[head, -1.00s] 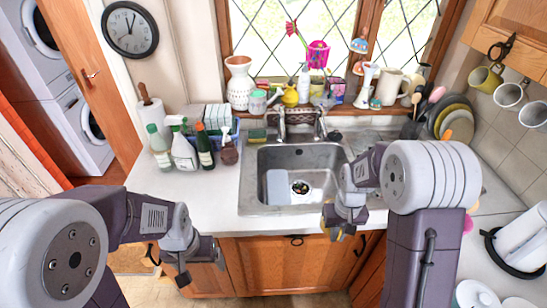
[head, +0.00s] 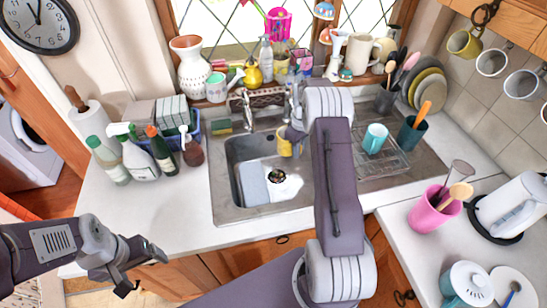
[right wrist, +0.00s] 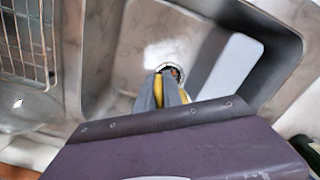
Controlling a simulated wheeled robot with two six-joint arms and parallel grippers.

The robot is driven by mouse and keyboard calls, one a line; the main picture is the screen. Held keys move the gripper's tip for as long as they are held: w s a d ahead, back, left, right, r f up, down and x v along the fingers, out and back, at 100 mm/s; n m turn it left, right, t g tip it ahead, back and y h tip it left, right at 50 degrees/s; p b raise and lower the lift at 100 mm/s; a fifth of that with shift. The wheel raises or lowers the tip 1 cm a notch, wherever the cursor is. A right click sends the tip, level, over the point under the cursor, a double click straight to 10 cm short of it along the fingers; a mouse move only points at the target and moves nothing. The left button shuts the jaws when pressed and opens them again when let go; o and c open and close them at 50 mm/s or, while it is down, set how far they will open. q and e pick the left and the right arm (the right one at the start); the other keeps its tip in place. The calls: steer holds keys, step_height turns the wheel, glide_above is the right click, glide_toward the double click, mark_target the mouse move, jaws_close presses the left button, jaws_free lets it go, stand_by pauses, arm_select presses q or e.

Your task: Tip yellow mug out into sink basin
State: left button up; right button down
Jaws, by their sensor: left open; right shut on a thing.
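In the head view a small yellow mug (head: 284,148) is at the tip of my right gripper (head: 292,138), over the back part of the sink basin (head: 231,195). My right gripper is shut on it; my own arm covers part of the scene to its right. I cannot tell the mug's tilt or contents. The right wrist view shows yellow strips between the grey fingers (right wrist: 163,92), above the basin near the drain (right wrist: 172,72). My left gripper (head: 142,272) is open and empty, in front of the counter at the lower left.
A drainboard with a rack and a teal mug (head: 375,138) lies right of the basin. Bottles (head: 138,160) and a blue caddy stand left. A white vase (head: 192,68) is on the sill. A pink cup (head: 432,208) and white kettle (head: 512,205) stand right; mugs hang above.

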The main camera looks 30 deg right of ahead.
steer(key=s+d+f+n+b, duration=0.1)
steer(key=d+f+b, duration=0.1)
steer(key=d+f, duration=0.8)
steer(key=shift+s+d+f+n, duration=0.15)
steer(key=shift+d+f+n, duration=0.15)
steer(key=shift+f+n, duration=0.1)
steer(key=a+r+h+b, duration=0.6)
steer(key=r+h+b, duration=0.3)
steer(key=h, duration=0.4)
steer(key=shift+a+b, duration=0.2)
steer(key=shift+b, duration=0.2)
steer(key=shift+a+r+h+b, duration=0.15)
steer(key=shift+r+h+b, duration=0.2)
steer(key=shift+h, duration=0.25)
